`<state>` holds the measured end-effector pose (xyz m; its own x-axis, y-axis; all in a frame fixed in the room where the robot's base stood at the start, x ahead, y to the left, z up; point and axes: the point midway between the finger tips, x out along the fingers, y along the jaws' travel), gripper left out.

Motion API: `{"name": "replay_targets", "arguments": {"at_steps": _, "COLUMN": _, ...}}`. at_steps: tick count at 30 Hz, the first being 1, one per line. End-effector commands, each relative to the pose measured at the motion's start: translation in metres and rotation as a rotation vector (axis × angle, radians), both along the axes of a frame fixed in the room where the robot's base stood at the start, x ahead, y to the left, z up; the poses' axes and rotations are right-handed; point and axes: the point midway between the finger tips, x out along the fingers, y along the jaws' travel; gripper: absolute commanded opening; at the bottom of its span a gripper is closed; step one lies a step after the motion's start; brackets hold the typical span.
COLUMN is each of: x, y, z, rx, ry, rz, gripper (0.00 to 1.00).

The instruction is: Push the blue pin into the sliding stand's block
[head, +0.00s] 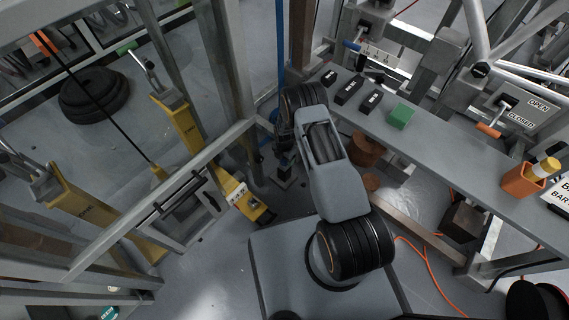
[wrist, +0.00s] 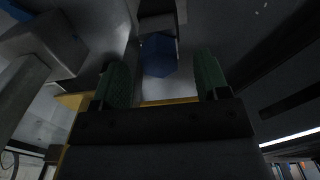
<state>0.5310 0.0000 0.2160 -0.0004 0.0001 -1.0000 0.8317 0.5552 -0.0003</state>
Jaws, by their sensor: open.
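In the wrist view, a dark blue faceted piece (wrist: 158,55), which looks like the end of the blue pin, lies between and slightly beyond my fingertips. A grey block-like part (wrist: 160,20) is just behind it, perhaps the stand's block; whether the pin is in it cannot be seen. My gripper (wrist: 163,80) is open, with one green-padded finger on each side of the blue piece and gaps on both sides. In the head view, my gripper is mostly hidden by my own arm, low above a small dark foot on the floor (head: 284,183).
A yellow jack (head: 240,195) and a grey metal frame (head: 140,215) stand to the left. A grey bench (head: 450,170) with black boxes (head: 350,89), a green block (head: 401,115) and an orange cup (head: 522,182) runs along the right. An orange cable (head: 425,260) lies on the floor.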

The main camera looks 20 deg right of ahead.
Motion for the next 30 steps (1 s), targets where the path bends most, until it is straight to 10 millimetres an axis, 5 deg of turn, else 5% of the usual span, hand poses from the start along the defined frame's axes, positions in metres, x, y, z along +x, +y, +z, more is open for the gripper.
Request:
{"name": "replay_targets", "arguments": {"at_steps": 4, "x": 0.0, "y": 0.001, "z": -0.022, "rx": 0.001, "ry": 0.0, "rz": 0.0, "gripper": 0.68}}
{"name": "replay_targets", "arguments": {"at_steps": 11, "x": 0.0, "y": 0.001, "z": -0.022, "rx": 0.002, "ry": -0.001, "rz": 0.001, "gripper": 0.68}}
{"name": "replay_targets", "arguments": {"at_steps": 30, "x": 0.0, "y": 0.001, "z": -0.022, "rx": 0.002, "ry": -0.001, "rz": 0.001, "gripper": 0.15}}
